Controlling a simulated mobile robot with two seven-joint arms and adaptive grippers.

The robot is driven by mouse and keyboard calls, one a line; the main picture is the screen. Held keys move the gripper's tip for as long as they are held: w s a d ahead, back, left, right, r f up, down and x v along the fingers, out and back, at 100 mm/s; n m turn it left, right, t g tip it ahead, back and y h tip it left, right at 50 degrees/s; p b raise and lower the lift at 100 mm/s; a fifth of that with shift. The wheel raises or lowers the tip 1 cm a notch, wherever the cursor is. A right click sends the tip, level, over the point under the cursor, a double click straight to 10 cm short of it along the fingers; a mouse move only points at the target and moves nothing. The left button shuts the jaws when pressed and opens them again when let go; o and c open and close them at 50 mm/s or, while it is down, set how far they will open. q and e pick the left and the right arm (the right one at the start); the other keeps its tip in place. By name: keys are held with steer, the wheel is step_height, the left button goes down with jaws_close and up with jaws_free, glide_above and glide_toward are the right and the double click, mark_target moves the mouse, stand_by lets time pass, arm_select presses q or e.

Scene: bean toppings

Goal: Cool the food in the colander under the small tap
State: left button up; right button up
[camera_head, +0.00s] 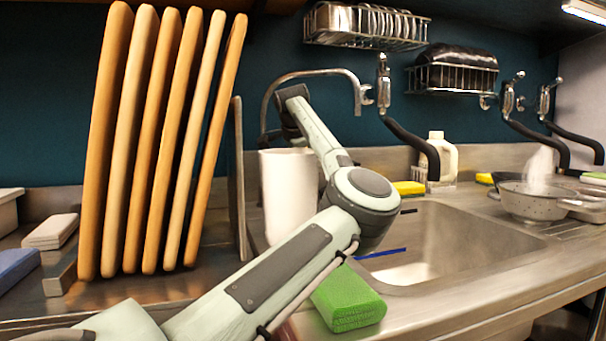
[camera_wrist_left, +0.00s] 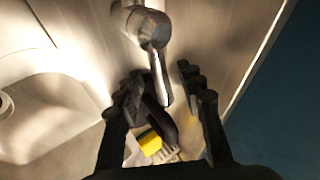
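A metal colander (camera_head: 524,201) sits on the counter right of the sink, with a pale, steam-like plume over it; its contents cannot be made out. A curved metal tap (camera_head: 318,73) arches above the sink's left end. More wall taps with black spouts are to its right (camera_head: 508,97). My left arm reaches up toward the curved tap, and its gripper is hard to make out in the head view. In the left wrist view, my left gripper (camera_wrist_left: 160,84) is open, its fingers on either side of a metal tap lever (camera_wrist_left: 158,60). Contact is unclear. My right gripper is not in view.
The sink basin (camera_head: 440,245) lies below the taps. A green sponge (camera_head: 347,298) is on the front counter edge, and several tall wooden boards (camera_head: 150,140) stand at left. A white cylinder (camera_head: 287,190), a yellow sponge (camera_head: 409,187) and a bottle (camera_head: 441,155) stand near the back.

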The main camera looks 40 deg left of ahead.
arm_select(q)
steer(key=shift+f, duration=0.15)
jaws_close()
